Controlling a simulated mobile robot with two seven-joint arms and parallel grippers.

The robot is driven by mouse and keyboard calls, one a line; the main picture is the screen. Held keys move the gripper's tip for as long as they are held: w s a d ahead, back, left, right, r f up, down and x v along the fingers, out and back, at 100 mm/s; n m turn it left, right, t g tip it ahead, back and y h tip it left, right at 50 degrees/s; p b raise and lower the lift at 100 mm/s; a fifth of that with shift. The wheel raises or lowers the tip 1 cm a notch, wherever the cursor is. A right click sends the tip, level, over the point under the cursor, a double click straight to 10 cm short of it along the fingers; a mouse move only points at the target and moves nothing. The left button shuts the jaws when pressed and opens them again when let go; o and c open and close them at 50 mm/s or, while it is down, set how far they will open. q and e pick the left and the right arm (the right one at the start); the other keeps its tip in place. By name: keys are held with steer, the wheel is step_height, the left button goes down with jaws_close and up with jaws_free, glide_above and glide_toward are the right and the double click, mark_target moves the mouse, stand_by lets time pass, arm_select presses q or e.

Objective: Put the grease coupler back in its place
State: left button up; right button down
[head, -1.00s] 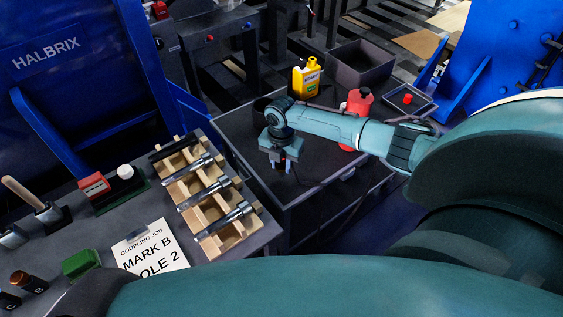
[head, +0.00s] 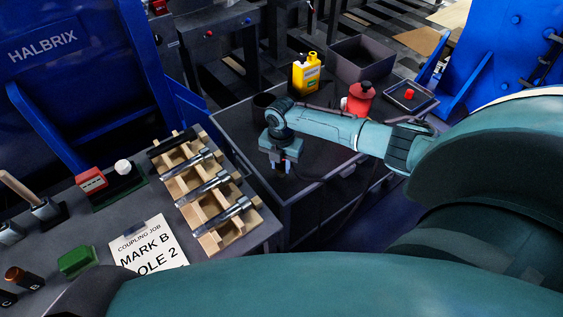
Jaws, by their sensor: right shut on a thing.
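My right gripper (head: 281,167) points down over the dark grey open-topped cart tray (head: 232,163). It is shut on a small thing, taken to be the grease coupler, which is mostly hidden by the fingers. A thin dark hose (head: 312,180) runs right from near the fingertips across the tray. A red container (head: 360,98) stands behind my right forearm, its lower part partly hidden. I cannot make out the coupler's place. My left gripper is not in view.
A wooden rack (head: 223,221) with several metal bolts lies on the bench at left, by a job card (head: 148,245). A yellow bottle (head: 306,74), a grey bin (head: 360,62) and a small tray with a red cap (head: 409,95) stand at the back.

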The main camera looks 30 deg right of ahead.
steer(key=shift+f, duration=0.25)
steer(key=c, duration=1)
jaws_free()
steer(key=shift+c, duration=0.2)
steer(key=shift+r, duration=0.25)
step_height(320, 180, up, 12)
steer(key=shift+r+p, duration=0.1)
steer(key=shift+p, duration=0.8)
steer(key=shift+r, duration=0.3)
steer(key=shift+s, duration=0.1)
